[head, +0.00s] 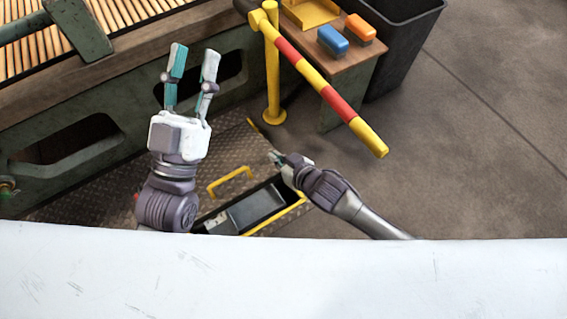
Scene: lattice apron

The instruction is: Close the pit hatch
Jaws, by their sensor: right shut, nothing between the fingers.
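The pit hatch is a brown chequered metal plate (232,160) at floor level, with a yellow handle (229,180) on it. Beside it the pit opening (268,192) shows dark, with a grey tray-like box (256,207) inside and a yellow edge on its right. The pit is at least partly uncovered. My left gripper (194,54) is open and empty, fingers pointing up the picture, above and left of the handle. My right gripper (274,157) is shut and empty, above and right of the handle and apart from it. My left arm hides part of the plate.
A red and yellow striped barrier arm (325,90) on a yellow post (272,75) reaches over the floor. Behind it a small table (350,68) holds a blue and an orange block, beside a dark bin (405,45). A green bench frame (75,150) stands left. Floor at right is clear.

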